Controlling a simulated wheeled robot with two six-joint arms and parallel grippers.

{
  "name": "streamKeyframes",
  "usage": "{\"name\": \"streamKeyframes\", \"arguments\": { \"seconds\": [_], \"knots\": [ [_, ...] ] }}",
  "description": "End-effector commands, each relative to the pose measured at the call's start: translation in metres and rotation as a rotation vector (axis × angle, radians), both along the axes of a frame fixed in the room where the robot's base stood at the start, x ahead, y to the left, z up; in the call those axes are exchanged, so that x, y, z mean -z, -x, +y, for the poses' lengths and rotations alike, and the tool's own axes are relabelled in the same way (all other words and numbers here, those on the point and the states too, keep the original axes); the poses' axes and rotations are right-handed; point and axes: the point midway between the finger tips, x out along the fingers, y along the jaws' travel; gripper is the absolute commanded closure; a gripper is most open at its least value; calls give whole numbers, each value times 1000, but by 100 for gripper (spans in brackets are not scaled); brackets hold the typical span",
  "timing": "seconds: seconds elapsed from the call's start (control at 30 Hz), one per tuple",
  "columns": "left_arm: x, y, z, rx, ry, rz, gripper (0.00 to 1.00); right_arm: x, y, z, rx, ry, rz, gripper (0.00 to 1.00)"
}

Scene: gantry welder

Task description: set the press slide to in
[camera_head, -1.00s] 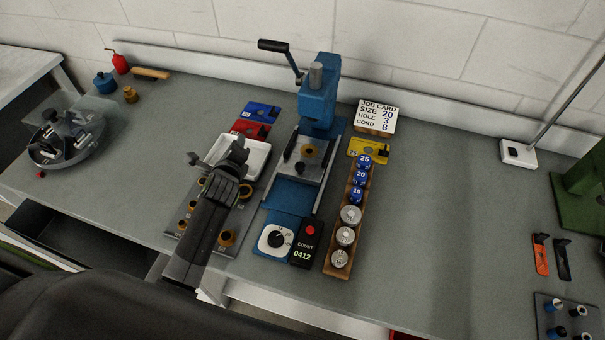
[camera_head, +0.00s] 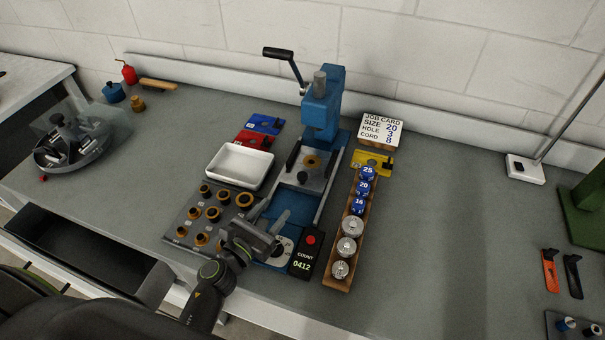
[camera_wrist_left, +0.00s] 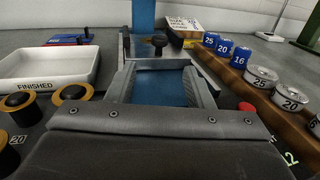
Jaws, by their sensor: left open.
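The blue hand press (camera_head: 322,105) stands at the back middle of the bench, with its black-handled lever up. Its slide, a grey plate (camera_head: 318,177) with a brass-coloured die and a dark knob (camera_head: 302,177), sits on the bed in front of the press column. Bare blue bed shows in front of the plate. The knob (camera_wrist_left: 158,42) also shows ahead in the left wrist view. My left gripper (camera_head: 264,215) is open and empty, its fingers pointing toward the slide over the blue bed's front and apart from the knob. My right gripper is not in view.
A white tray (camera_head: 240,165) and a rack of brass-coloured dies (camera_head: 188,215) lie left of the press. A wooden rack (camera_head: 342,280) of blue and silver tins and a counter box (camera_head: 305,254) with a red button stand right.

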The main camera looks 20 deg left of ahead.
Motion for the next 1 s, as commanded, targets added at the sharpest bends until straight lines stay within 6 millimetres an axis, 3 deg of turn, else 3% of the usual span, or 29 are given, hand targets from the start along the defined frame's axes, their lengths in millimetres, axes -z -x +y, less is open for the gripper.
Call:
{"name": "streamKeyframes", "arguments": {
  "seconds": [0.27, 0.6, 0.8, 1.0],
  "knots": [
    [-3, -55, -15, 0, 2, -1, 53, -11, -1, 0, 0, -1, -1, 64],
    [-1, -114, -30, -1, 1, -2, 53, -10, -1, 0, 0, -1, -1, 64],
    [0, -132, -35, -1, 2, 0, 53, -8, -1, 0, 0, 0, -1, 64],
    [0, -137, -36, -2, 2, 1, 53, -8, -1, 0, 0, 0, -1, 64]
  ]
}}
